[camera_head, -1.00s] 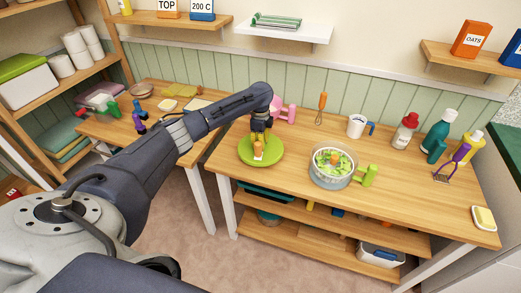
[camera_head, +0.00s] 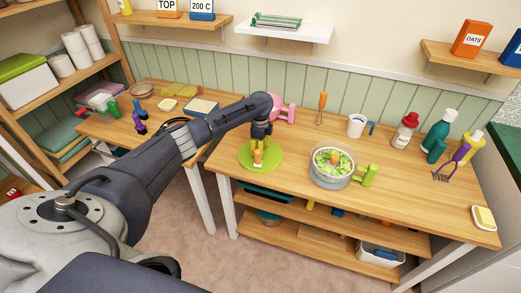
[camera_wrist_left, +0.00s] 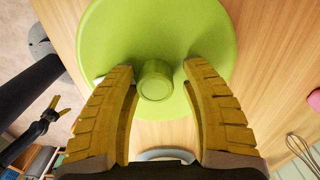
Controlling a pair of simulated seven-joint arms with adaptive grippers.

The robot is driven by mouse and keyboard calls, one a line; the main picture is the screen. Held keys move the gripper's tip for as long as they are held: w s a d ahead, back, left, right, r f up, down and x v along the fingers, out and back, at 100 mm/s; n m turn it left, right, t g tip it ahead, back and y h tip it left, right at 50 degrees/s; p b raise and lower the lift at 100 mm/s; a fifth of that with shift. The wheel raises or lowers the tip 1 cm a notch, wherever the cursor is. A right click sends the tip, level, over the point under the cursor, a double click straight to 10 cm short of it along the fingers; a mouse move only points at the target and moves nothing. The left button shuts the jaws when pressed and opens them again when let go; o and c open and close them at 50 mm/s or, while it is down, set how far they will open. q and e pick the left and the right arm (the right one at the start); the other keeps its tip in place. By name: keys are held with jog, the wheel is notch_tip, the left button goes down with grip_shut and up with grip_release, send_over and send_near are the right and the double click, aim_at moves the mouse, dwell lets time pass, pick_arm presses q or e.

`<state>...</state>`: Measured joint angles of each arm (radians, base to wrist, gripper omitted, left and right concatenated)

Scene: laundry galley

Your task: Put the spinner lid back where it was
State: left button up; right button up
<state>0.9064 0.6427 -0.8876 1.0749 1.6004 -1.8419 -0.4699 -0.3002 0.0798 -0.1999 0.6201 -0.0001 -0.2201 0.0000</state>
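The green spinner lid (camera_head: 244,160) is a round disc lying flat on the table, left of the spinner bowl. It also shows in the left wrist view (camera_wrist_left: 155,25) with its green knob (camera_wrist_left: 156,82) in the middle. My left gripper (camera_head: 259,143) is low over the lid. In the left wrist view its yellow fingers (camera_wrist_left: 158,68) are open on both sides of the knob, with a gap to it. The clear spinner bowl (camera_head: 330,182) holds green leaves and has no lid on it. My right gripper (camera_wrist_left: 53,110) shows small in the left wrist view, apparently open and empty.
A whisk (camera_head: 320,110), a white mug (camera_head: 356,125) and several bottles stand further right. A green-handled item (camera_head: 369,175) is beside the bowl. The table's front edge is close to the lid.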

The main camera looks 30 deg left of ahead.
pick_arm(q)
jog(key=shift+r, duration=0.1)
notch_tip(320, 180, up, 12)
dwell(0.6)
dwell(0.4)
jog(key=shift+c, duration=0.2)
dwell(0.8)
